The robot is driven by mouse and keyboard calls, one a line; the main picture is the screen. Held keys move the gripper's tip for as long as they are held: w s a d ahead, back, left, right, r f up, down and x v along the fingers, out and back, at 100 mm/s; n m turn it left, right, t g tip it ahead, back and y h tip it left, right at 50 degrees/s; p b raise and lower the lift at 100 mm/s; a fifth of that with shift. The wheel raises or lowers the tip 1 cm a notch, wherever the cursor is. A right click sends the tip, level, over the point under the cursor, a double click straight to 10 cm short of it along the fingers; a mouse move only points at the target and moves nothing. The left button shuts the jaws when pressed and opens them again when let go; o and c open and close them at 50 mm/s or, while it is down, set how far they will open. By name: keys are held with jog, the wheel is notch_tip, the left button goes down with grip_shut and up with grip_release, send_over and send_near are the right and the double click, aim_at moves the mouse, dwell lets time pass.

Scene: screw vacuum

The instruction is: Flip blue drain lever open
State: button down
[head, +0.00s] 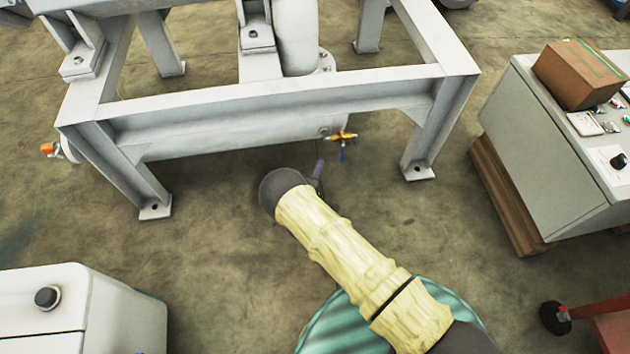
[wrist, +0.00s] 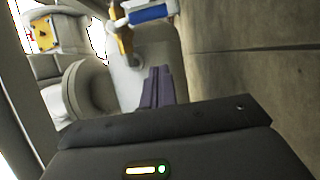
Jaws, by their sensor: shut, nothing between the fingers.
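The blue drain lever (head: 342,155) hangs from a small brass valve (head: 342,136) on the white horizontal cylinder under the frame. In the wrist view the blue lever (wrist: 151,13) lies at the top centre, beside the brass valve body (wrist: 122,30). My gripper (head: 319,168) is below and slightly left of the lever in the head view. In the wrist view its purple-grey fingers (wrist: 159,84) are together and empty, pointing up toward the lever with a gap between. My forearm hides the floor behind it, and part of the gripper is hidden by my wrist.
The white steel frame's front beam (head: 270,103) runs above the valve, with legs (head: 418,150) on both sides. A grey control cabinet (head: 545,150) with a cardboard box (head: 583,73) stands at the right. A white cabinet (head: 80,315) is at the lower left. Floor under the frame is open.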

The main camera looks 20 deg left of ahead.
aim_at(342, 153)
jog(key=w+d+p, duration=0.1)
jog(key=w+d, duration=0.2)
jog(key=shift+w+d, duration=0.3)
jog(key=shift+w, duration=0.1)
jog(key=shift+d, duration=0.1)
